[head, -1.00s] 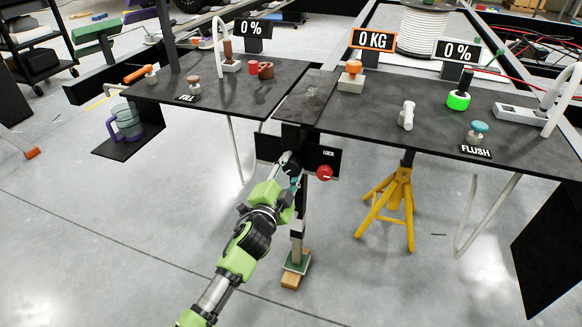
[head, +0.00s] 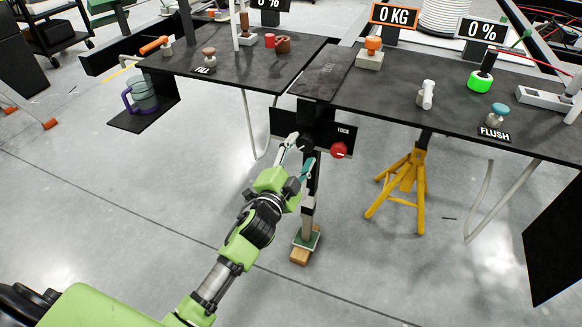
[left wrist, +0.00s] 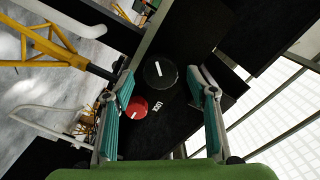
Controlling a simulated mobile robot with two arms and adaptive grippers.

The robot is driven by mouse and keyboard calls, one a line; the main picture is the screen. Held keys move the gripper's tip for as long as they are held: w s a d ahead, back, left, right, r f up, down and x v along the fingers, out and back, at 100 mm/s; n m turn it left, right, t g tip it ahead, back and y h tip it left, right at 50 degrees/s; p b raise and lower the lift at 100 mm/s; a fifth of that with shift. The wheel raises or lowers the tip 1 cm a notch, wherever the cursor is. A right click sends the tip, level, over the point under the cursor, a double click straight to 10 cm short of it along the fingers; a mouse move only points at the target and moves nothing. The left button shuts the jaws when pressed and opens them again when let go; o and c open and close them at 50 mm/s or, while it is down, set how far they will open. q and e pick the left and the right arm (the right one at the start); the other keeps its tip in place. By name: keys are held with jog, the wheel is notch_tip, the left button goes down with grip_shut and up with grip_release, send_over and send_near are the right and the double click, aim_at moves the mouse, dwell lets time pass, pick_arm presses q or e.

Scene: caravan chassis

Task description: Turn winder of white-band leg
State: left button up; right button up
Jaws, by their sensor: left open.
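The black winder knob (head: 306,143), with a white mark on its face, is on a dark panel at the top of the leg (head: 308,212). The leg has a pale band and stands on a green foot over a wooden block. In the left wrist view the winder (left wrist: 160,72) lies between the finger ends. My left gripper (head: 298,160) is open in front of it, one finger to each side; I cannot tell whether they touch it. The gripper also shows in the left wrist view (left wrist: 163,82). My right gripper is out of view.
A red LOCK knob (head: 340,150) sits just right of the winder, and close to a finger in the left wrist view (left wrist: 135,107). A yellow stand (head: 405,185) is to the right. The dark tabletop (head: 390,95) overhangs the panel. Floor in front is clear.

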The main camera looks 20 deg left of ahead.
pick_arm(q)
jog(key=s, duration=0.8)
jog(key=shift+a, duration=0.15)
jog(key=shift+s, duration=0.1)
